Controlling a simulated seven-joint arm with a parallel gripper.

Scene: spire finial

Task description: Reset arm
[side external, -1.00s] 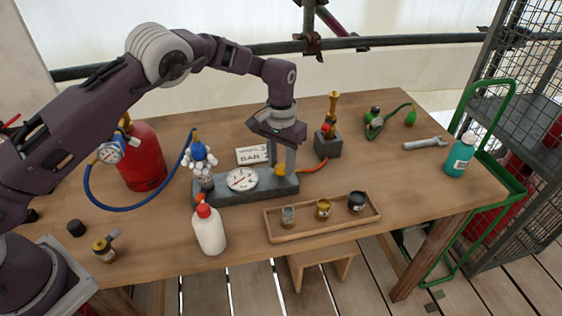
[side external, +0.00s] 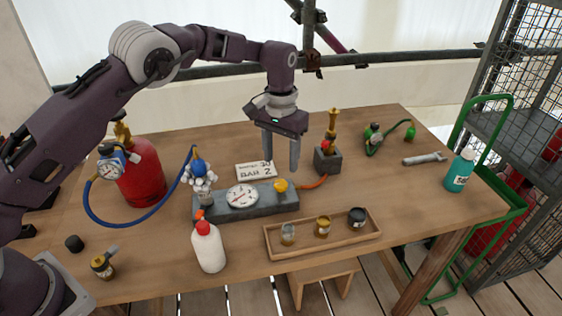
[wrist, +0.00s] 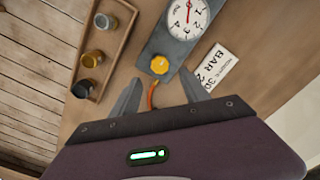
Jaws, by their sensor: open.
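My gripper (side external: 281,150) is open and empty. It hangs above the table, just behind and above the right end of the grey gauge block (side external: 221,209). In the wrist view both fingers of my gripper (wrist: 162,98) are spread apart with nothing between them. The block carries a white dial gauge (side external: 242,196) and a yellow knob (side external: 281,185). In the wrist view the knob (wrist: 159,65) lies just beyond the fingertips, apart from them. An orange hose (side external: 314,182) runs from the block's right end toward a torch in a dark stand (side external: 327,161).
A wooden tray (side external: 268,239) with several small jars is at the front. A white bottle (side external: 209,248) stands left of it. A red cylinder (side external: 141,176) with a blue hose is at left. A BAR card (side external: 256,170) lies behind the block. A wrench (side external: 424,159) and teal bottle (side external: 458,172) are at right.

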